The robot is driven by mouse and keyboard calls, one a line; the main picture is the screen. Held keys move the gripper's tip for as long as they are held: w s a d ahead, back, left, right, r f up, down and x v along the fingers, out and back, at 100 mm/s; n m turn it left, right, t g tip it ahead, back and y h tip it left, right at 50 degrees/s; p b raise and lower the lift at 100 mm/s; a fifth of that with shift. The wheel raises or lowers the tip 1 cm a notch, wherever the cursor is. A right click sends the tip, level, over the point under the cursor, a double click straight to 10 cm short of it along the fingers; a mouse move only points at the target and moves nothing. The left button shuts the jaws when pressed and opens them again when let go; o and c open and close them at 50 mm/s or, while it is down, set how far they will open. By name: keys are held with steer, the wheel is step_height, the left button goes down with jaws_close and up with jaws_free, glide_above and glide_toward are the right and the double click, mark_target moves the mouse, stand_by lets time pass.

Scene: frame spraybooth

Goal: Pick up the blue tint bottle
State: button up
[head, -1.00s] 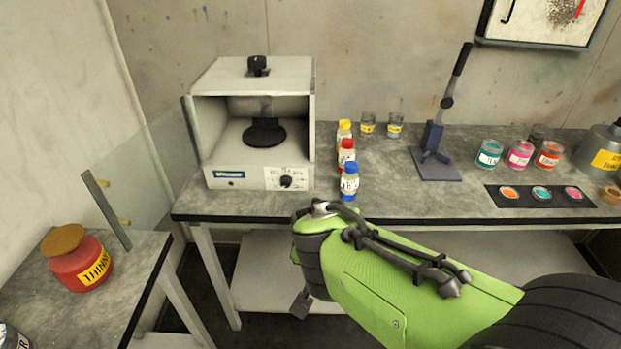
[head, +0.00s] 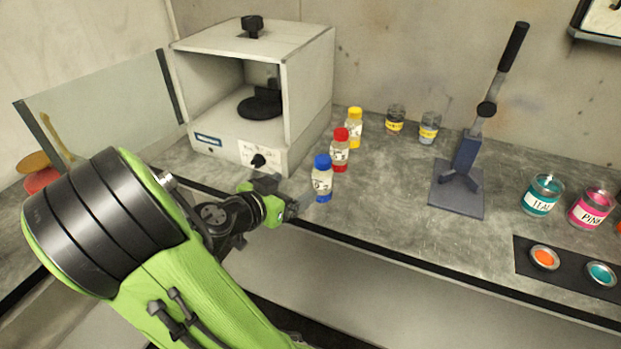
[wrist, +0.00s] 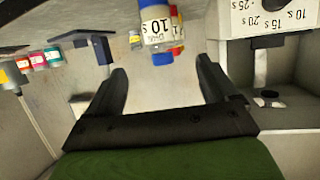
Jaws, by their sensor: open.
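The blue tint bottle (head: 321,183), white-labelled with a blue cap and blue base, stands upright near the bench's front edge. It is the front one of a row with a red bottle (head: 340,152) and a yellow bottle (head: 355,128). My gripper (head: 296,206) is open and empty, just left and in front of the blue bottle. In the wrist view, which looks upside down, the blue bottle (wrist: 156,28) shows its label and cap ahead of the gap between my spread fingers (wrist: 161,68). The red and yellow bottles are partly hidden behind it there.
A white mixer cabinet (head: 306,100) stands close on the left, behind my gripper. Two glass jars (head: 396,119) are at the back. A lever press (head: 466,150), teal jar (head: 541,195) and pink jar (head: 590,208) stand right. Bare bench lies between bottles and press.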

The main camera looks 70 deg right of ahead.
mark_target(326, 173)
steer(key=p+x, duration=0.4)
steer(key=x, duration=1.1)
steer(key=shift+s+d+f+p, duration=0.2)
steer(key=shift+f+p, duration=0.05)
steer(key=shift+p, duration=0.05)
steer(key=shift+a, duration=0.1)
steer(key=c, duration=1.2)
